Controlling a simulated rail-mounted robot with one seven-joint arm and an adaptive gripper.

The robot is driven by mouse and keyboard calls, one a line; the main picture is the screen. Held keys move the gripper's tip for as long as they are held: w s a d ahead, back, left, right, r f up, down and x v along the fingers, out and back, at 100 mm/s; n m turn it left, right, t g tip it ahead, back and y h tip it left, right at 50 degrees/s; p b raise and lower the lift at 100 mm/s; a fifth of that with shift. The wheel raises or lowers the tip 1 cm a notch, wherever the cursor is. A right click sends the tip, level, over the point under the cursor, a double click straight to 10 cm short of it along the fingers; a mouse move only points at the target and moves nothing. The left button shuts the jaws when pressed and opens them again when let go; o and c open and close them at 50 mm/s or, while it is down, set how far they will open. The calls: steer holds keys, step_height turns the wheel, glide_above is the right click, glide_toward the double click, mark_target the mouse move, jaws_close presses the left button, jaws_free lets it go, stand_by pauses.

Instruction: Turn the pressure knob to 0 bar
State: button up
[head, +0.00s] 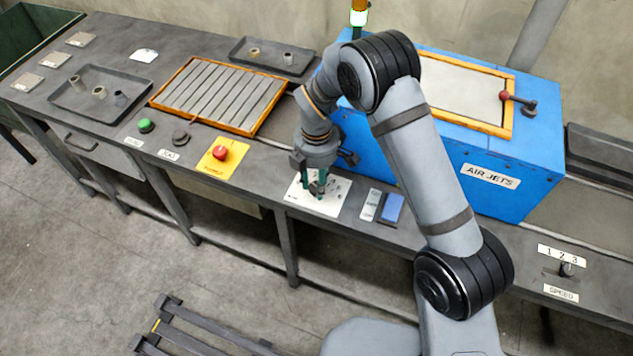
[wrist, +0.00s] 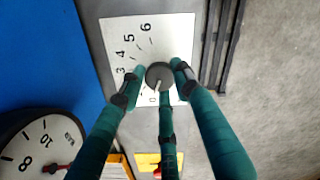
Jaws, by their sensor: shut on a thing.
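The pressure knob (wrist: 160,75) is a dark round knob on a white dial plate (wrist: 180,30), which also shows in the head view (head: 328,207). The digits 3, 4, 5 and 6 are readable above and left of the knob. A pale pointer line on the knob points down and slightly left, toward a mark that looks like 0 and is partly hidden by a finger. My gripper (wrist: 158,80), with three green fingers, is shut around the knob. In the head view my gripper (head: 317,188) reaches down onto the plate, hiding most of the knob.
A round pressure gauge (wrist: 38,150) with a red needle is partly visible at lower left in the wrist view. The blue air jets box (head: 530,150) stands behind my arm. A red button on a yellow plate (head: 213,166) and a blue block (head: 391,208) flank the dial.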

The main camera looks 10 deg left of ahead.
steer(key=shift+n, duration=0.6)
steer(key=o, duration=1.1)
steer(key=shift+o, duration=0.2)
steer(key=shift+r, duration=0.1)
step_height(320, 180, up, 12)
step_height(320, 180, down, 12)
steer(key=shift+f, duration=0.15)
stand_by(0.5)
